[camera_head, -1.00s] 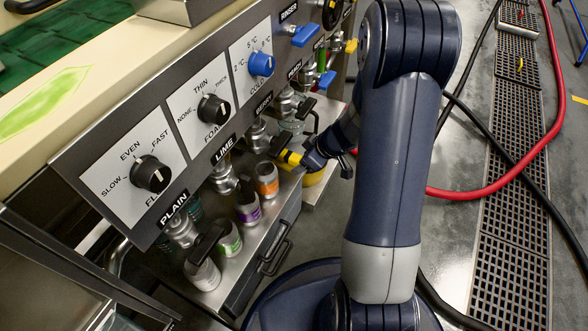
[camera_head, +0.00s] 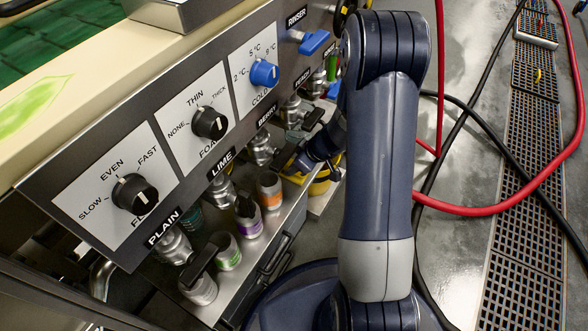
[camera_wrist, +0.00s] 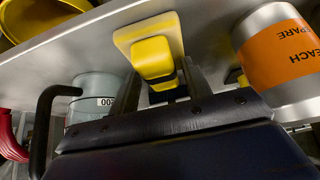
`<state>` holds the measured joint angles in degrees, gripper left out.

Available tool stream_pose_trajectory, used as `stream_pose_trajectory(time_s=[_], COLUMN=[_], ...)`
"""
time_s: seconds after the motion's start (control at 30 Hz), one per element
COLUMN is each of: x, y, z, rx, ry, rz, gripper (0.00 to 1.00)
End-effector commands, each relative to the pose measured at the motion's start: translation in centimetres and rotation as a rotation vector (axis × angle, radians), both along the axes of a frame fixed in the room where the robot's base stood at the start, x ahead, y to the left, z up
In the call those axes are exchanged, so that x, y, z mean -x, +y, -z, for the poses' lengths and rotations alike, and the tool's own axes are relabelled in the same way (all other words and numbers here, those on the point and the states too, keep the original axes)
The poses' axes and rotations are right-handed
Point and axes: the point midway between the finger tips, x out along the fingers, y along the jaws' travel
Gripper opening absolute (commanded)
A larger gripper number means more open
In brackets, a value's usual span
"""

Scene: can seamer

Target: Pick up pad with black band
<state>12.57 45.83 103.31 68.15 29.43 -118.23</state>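My arm hides part of this area.
Several banded canisters line the metal shelf (camera_head: 272,225) under the taps. The control panel (camera_head: 155,130) overhangs them. Hoses cross the floor.

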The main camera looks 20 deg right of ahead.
Motion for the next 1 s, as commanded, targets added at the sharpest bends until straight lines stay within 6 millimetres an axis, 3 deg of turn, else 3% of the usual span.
stream_pose_trajectory(time_s=[0.43,0.77,1.0], x=[0.0,0.0,0.0], y=[0.0,0.0,0.0], z=[0.0,-0.4,-3.2], rx=[0.000,0.000,0.001], ry=[0.000,-0.002,-0.003], rz=[0.000,0.000,-0.001], gripper=[0.10,0.10,0.10])
